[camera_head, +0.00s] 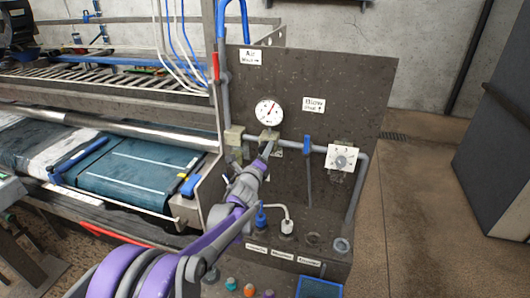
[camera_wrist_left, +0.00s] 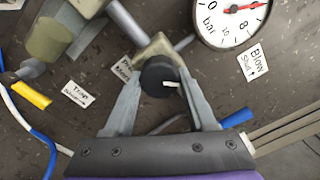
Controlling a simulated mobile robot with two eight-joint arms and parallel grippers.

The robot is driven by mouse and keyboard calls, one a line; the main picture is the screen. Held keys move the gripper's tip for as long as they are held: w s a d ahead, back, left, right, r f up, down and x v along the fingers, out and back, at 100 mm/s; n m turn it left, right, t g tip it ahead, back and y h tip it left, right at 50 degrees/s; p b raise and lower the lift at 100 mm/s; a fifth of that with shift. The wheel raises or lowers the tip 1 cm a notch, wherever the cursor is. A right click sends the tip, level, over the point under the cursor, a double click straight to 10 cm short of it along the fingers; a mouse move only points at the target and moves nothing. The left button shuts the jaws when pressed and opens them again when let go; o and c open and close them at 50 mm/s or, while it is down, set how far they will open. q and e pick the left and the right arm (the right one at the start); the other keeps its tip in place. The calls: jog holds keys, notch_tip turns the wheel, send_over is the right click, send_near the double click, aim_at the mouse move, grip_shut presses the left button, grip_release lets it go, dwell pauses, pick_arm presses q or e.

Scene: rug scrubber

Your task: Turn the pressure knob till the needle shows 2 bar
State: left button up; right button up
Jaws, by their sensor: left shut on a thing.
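The pressure knob (camera_wrist_left: 160,76) is a round black knob with a white mark, on a beige valve body (camera_wrist_left: 156,47). In the left wrist view the two grey fingers of my left gripper (camera_wrist_left: 159,78) are closed on it, one on each side. In the head view my left gripper (camera_head: 266,150) reaches the valve below the gauge and hides the knob. The round white gauge (camera_head: 268,112) has a red needle. In the left wrist view the gauge (camera_wrist_left: 232,14) is cut off at the top.
A grey pipe (camera_head: 224,103) and a horizontal pipe with a blue valve (camera_head: 307,145) run along the dark panel (camera_head: 345,85). A square white-plated fitting (camera_head: 342,158) is at right. Labels surround the gauge.

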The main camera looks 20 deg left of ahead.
pick_arm(q)
jog(key=shift+c, duration=0.9)
